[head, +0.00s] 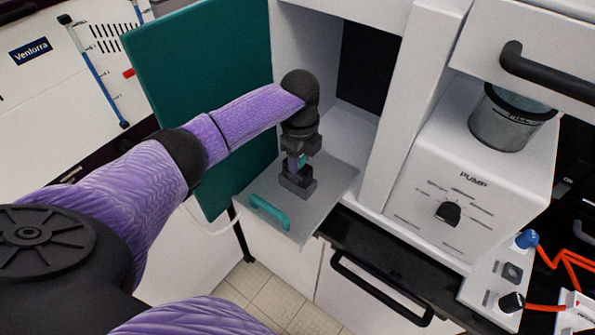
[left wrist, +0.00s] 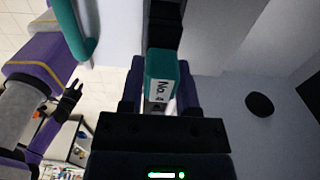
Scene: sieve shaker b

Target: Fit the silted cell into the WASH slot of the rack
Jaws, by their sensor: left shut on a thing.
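My left gripper (head: 301,160) points down over the grey pull-out tray (head: 325,185) of the white cabinet. It is shut on a small cell, whose teal part (head: 304,160) shows between the fingers. In the left wrist view the cell (left wrist: 161,68) has a teal top and a white label beginning "No."; the fingers (left wrist: 160,92) stand on both sides. A dark block (head: 298,185), perhaps the rack, is on the tray directly below the gripper. Whether the cell touches it is hidden. No WASH marking is readable. My right gripper (left wrist: 72,98) shows small in the left wrist view, away from the cell.
A teal door (head: 190,90) stands open left of the cabinet opening. The tray has a teal handle (head: 269,213) at its front. The cabinet wall and a white pump unit (head: 475,190) are to the right. The tray is bare around the block.

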